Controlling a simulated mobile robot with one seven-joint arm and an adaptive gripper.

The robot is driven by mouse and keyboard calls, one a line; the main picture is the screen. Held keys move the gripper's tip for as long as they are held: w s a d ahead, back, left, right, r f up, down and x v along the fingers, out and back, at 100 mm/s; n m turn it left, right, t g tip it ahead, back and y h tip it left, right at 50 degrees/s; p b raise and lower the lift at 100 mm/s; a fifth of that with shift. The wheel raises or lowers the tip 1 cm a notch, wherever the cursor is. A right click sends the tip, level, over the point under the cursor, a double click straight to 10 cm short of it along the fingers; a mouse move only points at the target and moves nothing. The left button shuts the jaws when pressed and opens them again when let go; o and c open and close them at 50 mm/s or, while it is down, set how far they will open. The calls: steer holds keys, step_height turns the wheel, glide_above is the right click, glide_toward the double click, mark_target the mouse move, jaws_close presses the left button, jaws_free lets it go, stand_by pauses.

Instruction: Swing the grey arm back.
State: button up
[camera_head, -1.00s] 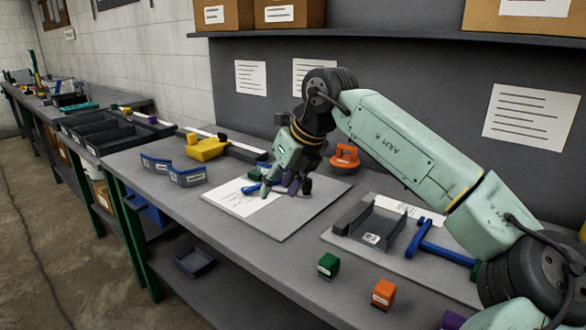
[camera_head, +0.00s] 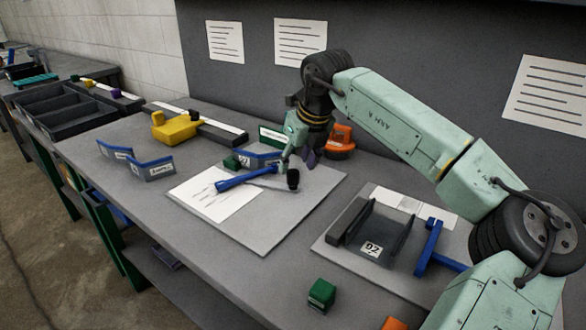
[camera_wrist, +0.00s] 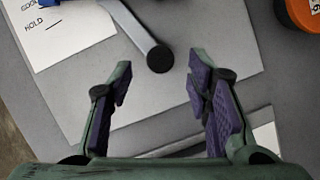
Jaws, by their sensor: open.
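The grey arm (camera_head: 268,184) lies low over a grey board (camera_head: 276,218) in the head view, beside a blue bar (camera_head: 238,180). A black upright knob (camera_head: 292,180) stands at its right end. In the wrist view the grey arm (camera_wrist: 130,22) runs from the top edge down to its dark round end (camera_wrist: 160,58). My gripper (camera_head: 298,160) is behind the knob in the head view, partly hidden by its own wrist. In the wrist view my gripper (camera_wrist: 158,85) is open and empty, with the dark round end ahead of and between the fingertips. I see no contact.
A blue labelled bracket (camera_head: 262,158) and an orange round object (camera_head: 340,141) stand close to my gripper. A grey channel tray (camera_head: 372,249) and a blue T-shaped piece (camera_head: 430,247) lie to the right. Bare bench lies in front of the board.

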mark_target(293, 171)
steer(key=x, duration=0.4)
steer(key=shift+w+a+f+p, duration=0.1)
steer(key=shift+w+f+p, duration=0.1)
steer(key=shift+f+p, duration=0.15)
jaws_close()
stand_by(0.4)
